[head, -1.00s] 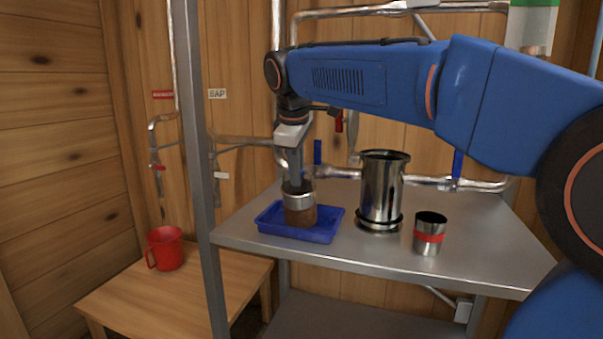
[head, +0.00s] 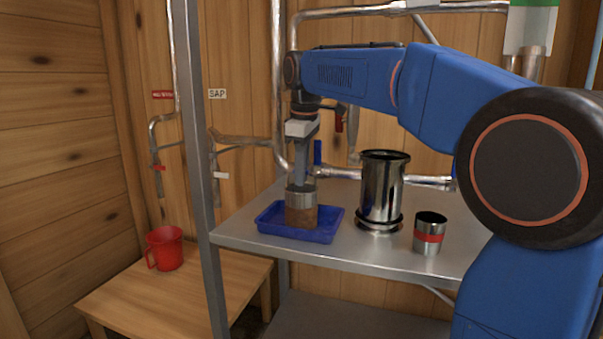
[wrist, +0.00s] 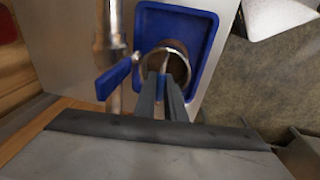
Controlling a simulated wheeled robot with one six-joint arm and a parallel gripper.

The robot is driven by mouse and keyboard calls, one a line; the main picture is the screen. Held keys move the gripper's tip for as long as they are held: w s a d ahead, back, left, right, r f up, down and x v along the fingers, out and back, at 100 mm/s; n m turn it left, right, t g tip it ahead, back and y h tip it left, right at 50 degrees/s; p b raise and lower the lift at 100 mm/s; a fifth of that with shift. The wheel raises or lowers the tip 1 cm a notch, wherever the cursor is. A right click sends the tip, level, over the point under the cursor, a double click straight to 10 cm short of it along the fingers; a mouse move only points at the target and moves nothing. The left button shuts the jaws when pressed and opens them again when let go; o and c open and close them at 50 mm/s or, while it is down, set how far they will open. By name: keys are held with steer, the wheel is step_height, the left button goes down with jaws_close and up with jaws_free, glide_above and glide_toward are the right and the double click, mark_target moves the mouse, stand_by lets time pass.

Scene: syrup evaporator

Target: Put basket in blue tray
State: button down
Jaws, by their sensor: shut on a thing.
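The basket (head: 301,213) is a short cylinder with a metal upper band and a brown lower part. It is upright over the blue tray (head: 325,233), within its rim; I cannot tell whether its base touches the tray floor. The tray lies on the left part of the metal shelf. My gripper (head: 300,186) points down and is shut on the basket's upper edge. In the wrist view my gripper (wrist: 163,85) reaches into the round mouth of the basket (wrist: 182,58), with the blue tray (wrist: 206,55) around it.
A tall metal pot (head: 382,190) stands right of the tray on the metal shelf (head: 345,259), with a small red-banded cup (head: 430,233) beyond it. A steel post (head: 200,170) rises at left. A red mug (head: 164,248) sits on a lower wooden table (head: 150,295).

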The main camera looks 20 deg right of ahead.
mark_target(304, 191)
steer(key=c, duration=1.8)
jaws_free()
steer(key=r, duration=0.4)
steer(key=s+r, duration=0.1)
steer(key=r, duration=0.3)
steer(key=s+r, duration=0.1)
steer(key=r, duration=0.3)
steer(key=shift+f, duration=0.1)
steer(key=s+d+f+m+t, duration=0.1)
steer(key=s+d+f+m, duration=0.1)
steer(key=s+f, duration=0.8)
steer(key=s+d+f+m+t, duration=0.1)
steer(key=s+f+m, duration=0.4)
steer(key=s+f, duration=0.5)
steer(key=s+d+f+m, duration=0.3)
steer(key=s+f, duration=0.8)
steer(key=f, duration=0.6)
steer(key=shift+d+f+m+t, duration=0.1)
steer(key=shift+f+m+t, duration=0.05)
steer(key=shift+m+t, duration=0.25)
